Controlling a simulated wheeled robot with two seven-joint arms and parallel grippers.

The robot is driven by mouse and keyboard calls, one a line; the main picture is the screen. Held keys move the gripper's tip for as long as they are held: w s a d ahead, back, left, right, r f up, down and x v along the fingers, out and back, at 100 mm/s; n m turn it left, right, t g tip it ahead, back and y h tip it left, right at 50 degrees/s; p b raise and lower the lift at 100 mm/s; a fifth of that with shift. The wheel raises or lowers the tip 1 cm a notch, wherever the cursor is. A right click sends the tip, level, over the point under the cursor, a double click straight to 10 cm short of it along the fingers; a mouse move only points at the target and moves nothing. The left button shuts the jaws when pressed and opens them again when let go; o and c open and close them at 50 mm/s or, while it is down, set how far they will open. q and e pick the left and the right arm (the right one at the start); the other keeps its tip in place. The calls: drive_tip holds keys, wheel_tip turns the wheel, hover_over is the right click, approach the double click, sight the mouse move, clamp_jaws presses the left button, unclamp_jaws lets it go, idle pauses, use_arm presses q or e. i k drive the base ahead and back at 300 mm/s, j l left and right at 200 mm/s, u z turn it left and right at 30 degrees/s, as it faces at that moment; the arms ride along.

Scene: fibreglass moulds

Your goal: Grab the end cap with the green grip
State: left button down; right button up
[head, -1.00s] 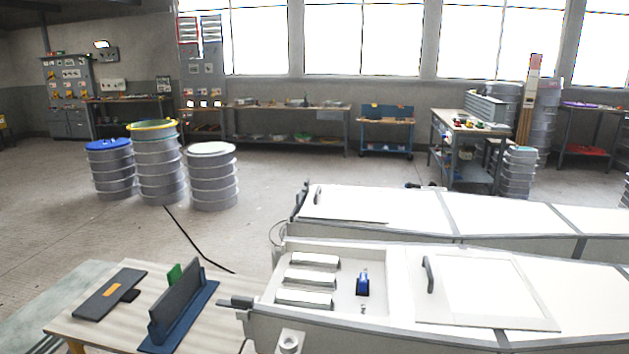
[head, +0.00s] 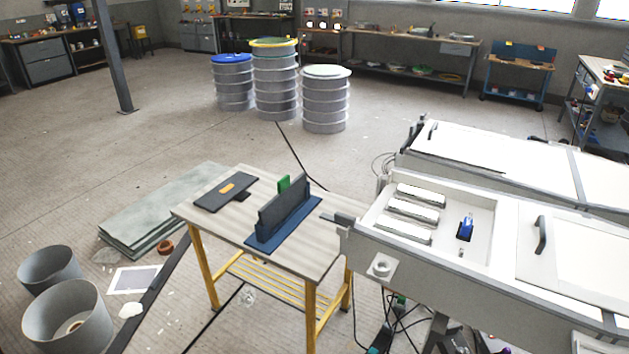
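A dark grey plate with a green grip (head: 284,183) stands upright in a blue holder (head: 263,240) on a small wooden-topped table (head: 213,219); it looks like the end cap. The green grip shows at the plate's far side, partly hidden behind it. A second dark plate (head: 214,196) with an orange patch (head: 227,188) lies flat to its left on the same table. Neither of my grippers is in view.
A long white mould (head: 470,265) stands right of the table, close to its edge. Grey buckets (head: 66,318), flat sheets (head: 160,212) and cables (head: 398,318) lie on the floor. Several ribbed drums (head: 326,100) stand behind. Open floor lies at left and between table and drums.

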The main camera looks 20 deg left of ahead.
sight(290, 194)
drive_tip(key=i+j, duration=0.45)
drive_tip(key=i, duration=0.2)
drive_tip(key=i+j+z, duration=0.15)
drive_tip(key=i+j, duration=0.35)
drive_tip(key=i, duration=0.15)
